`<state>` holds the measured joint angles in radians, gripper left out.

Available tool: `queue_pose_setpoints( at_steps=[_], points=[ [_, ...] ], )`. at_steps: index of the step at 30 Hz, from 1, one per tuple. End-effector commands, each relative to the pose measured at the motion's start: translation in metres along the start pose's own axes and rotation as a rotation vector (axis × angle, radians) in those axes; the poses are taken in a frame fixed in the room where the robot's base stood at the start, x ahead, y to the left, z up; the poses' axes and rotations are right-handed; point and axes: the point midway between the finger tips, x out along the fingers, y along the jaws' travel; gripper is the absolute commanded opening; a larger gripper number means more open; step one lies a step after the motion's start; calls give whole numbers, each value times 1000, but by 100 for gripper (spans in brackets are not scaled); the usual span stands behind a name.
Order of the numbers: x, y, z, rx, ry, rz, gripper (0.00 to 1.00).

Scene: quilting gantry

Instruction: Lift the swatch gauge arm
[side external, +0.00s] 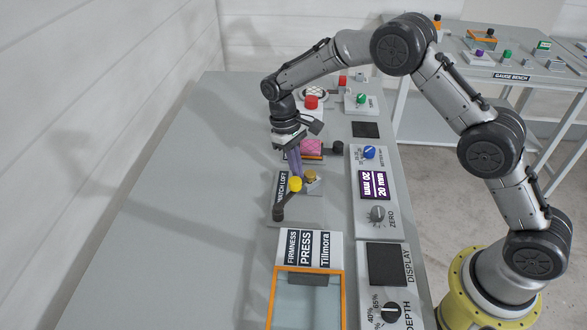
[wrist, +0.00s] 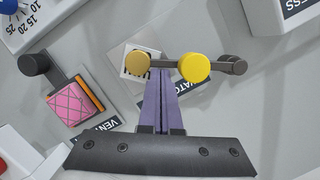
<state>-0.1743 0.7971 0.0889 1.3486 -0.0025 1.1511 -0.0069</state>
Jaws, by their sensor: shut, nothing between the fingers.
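The swatch gauge arm is a dark bar (side external: 284,205) with a yellow knob (side external: 295,184), on a plate with a partly covered label reading "...WATCH LOFT" (side external: 281,193). In the wrist view the bar (wrist: 228,67) runs sideways, with the yellow knob (wrist: 194,67) right of centre and a brass-coloured disc (wrist: 138,62) at left. My gripper (side external: 297,175) points down with purple fingers beside the knob. In the wrist view my gripper (wrist: 161,74) is shut and empty, its tips overlapping the bar between disc and knob. I cannot tell whether they touch it.
A pink swatch block (wrist: 76,103) with a dark knob (wrist: 33,63) lies left in the wrist view. The display box reading "20 mm" (side external: 375,187) stands right of the gauge. The firmness press (side external: 310,248) stands in front. The table's left side (side external: 170,200) is clear.

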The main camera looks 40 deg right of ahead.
Motion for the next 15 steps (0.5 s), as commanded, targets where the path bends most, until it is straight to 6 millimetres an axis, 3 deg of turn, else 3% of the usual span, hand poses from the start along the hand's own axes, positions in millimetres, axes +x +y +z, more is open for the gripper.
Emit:
queue_pose_setpoints(
  at_steps=[8, 15],
  points=[
    [3, 3, 12, 104, -2, -27, 0],
    [8, 4, 33, 298, -2, -75, 0]
  ],
)
